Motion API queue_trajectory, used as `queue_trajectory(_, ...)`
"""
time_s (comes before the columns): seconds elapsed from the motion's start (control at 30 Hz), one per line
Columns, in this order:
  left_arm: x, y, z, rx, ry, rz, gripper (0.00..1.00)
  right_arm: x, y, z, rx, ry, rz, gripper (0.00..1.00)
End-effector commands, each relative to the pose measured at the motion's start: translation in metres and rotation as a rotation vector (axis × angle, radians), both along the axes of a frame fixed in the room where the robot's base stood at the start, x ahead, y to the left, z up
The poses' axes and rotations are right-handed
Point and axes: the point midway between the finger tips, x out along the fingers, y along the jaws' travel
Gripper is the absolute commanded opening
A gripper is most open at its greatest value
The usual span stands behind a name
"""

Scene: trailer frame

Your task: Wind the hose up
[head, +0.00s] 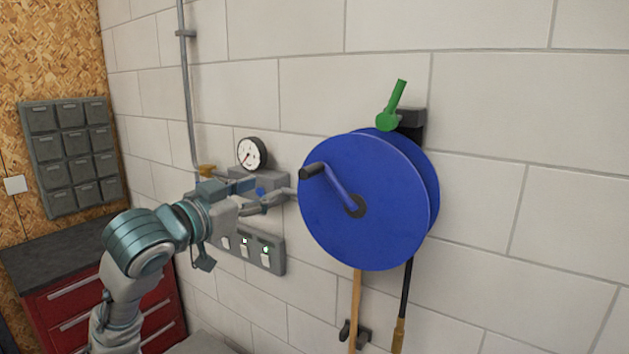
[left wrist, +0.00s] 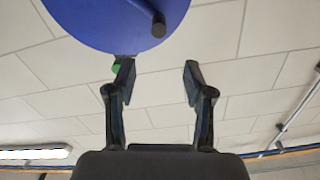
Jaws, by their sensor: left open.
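A blue hose reel (head: 335,225) is mounted on the wall, and its disc also shows at the top of the left wrist view (left wrist: 95,15). Its crank arm (head: 338,187) runs from the hub up and left to a black handle (head: 312,171), which also shows in the left wrist view (left wrist: 159,25). A black hose (head: 407,285) hangs below the reel and has a brass-coloured end (head: 399,336). My left gripper (head: 276,192) is open and empty, just left of the handle and apart from it in the left wrist view (left wrist: 158,76). My right gripper is not in view.
A green lever (head: 393,105) sits above the reel. A round gauge (head: 251,153) and a switch panel (head: 266,251) are on the wall near my left arm. A wooden stick (head: 356,308) hangs below the reel. A red drawer cabinet (head: 75,310) stands left.

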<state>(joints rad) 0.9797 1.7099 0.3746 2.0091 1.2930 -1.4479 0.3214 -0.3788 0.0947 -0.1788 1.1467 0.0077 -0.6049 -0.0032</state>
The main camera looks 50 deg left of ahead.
Motion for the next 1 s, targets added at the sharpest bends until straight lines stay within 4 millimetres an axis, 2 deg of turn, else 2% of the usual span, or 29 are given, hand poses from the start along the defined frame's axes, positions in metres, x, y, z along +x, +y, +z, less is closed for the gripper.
queue_trajectory(0.13,0.008,0.002,-0.001,0.004,0.015,-0.004,0.53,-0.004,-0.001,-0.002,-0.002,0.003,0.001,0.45)
queue_trajectory(0.27,0.028,0.01,0.0,0.002,0.014,-0.003,0.53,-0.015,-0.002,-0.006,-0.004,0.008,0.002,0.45)
queue_trajectory(0.53,0.087,0.029,0.002,0.002,0.014,-0.002,0.53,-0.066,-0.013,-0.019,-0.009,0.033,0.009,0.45)
queue_trajectory(0.7,0.117,0.037,0.002,0.002,0.015,-0.002,0.53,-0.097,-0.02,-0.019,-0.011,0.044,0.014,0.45)
queue_trajectory(0.8,0.136,0.042,0.003,0.004,0.015,-0.002,0.53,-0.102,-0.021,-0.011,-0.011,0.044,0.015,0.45)
queue_trajectory(1.0,0.159,0.05,0.002,0.004,0.011,-0.002,0.53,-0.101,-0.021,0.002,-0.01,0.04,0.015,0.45)
